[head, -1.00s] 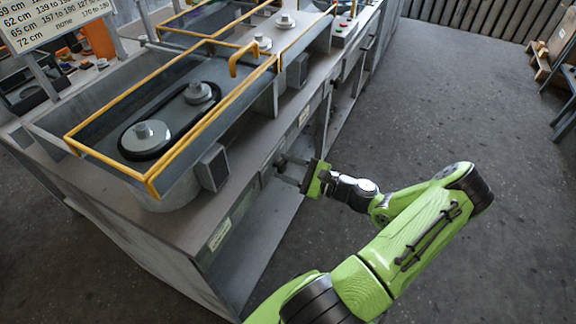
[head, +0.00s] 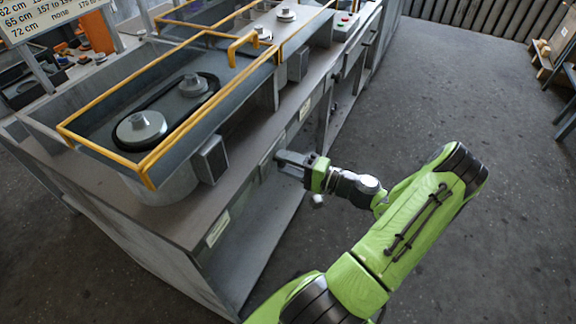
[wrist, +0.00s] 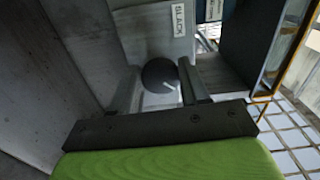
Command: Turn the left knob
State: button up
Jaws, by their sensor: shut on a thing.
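A dark round knob (wrist: 158,72) with a white pointer line sits on a grey panel in the wrist view. The fingers of my gripper (wrist: 162,84) stand on both sides of it, and I take them as shut on this knob. In the head view my gripper (head: 289,160) is at the front face of the grey bench (head: 205,200) and hides the knob. I cannot tell from these frames whether another knob is beside it.
A white label (wrist: 180,20) is above the knob. A yellow rail (head: 120,172) frames the belt and pulleys (head: 141,129) on the bench top. A grey box (head: 210,160) juts from the front. Open floor (head: 460,90) lies to the right.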

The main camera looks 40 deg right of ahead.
jog(key=shift+f+n+b, duration=0.2)
jog(key=shift+n+b, duration=0.35)
jog(key=shift+n, duration=0.65)
jog(key=o, duration=1.1)
jog(key=shift+r, duration=0.1)
jog(key=shift+c, duration=0.2)
jog(key=p+v, duration=0.3)
jog(key=v, duration=1.2)
jog(key=shift+s, duration=0.4)
